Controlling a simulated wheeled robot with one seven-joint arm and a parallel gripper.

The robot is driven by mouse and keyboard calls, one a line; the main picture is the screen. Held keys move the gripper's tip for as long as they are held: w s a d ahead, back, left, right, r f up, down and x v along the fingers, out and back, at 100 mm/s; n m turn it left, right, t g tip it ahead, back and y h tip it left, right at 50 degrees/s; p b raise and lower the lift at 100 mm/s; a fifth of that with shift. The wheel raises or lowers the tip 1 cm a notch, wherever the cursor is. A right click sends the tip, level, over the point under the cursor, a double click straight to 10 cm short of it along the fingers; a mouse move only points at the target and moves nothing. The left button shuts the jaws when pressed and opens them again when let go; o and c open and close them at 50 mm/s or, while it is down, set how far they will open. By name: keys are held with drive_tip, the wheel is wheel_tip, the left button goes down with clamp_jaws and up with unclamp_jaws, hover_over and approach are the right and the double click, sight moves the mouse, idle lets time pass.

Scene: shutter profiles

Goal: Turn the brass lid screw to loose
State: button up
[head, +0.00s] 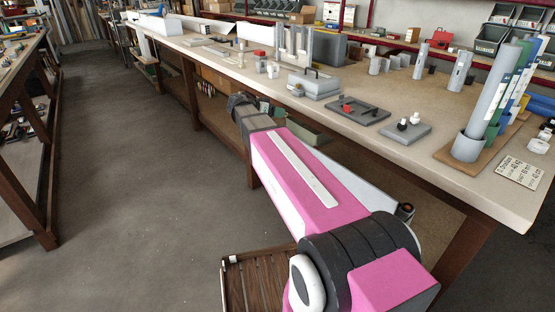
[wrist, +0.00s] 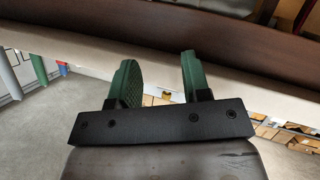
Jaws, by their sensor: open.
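I cannot make out the brass lid screw in either view. A grey lidded case (head: 315,84) with a dark handle stands on the bench near its front edge in the head view; any screw on it is too small to tell. My gripper (wrist: 158,78) shows two green ribbed fingers spread apart in the wrist view, with nothing between them. In the head view my pink arm reaches forward along the bench front, and its dark end is left of the case, apart from it. The fingertips are not clear in that view.
The long workbench (head: 400,155) runs along the right. On it are a dark tray (head: 358,115) with a red part, a grey plate (head: 405,133) with knobs, and a holder (head: 467,146) of upright profiles. The left floor is open.

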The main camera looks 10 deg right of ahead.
drive_tip(key=s+a+f+n+y, duration=0.2)
drive_tip(key=s+f+n+y, duration=0.6)
drive_tip(key=f, duration=0.7)
drive_tip(key=shift+s+a+f+g+y, duration=0.25)
drive_tip(key=shift+s+y, duration=0.25)
drive_tip(key=shift+s, duration=0.75)
drive_tip(key=shift+w+d+r, duration=0.1)
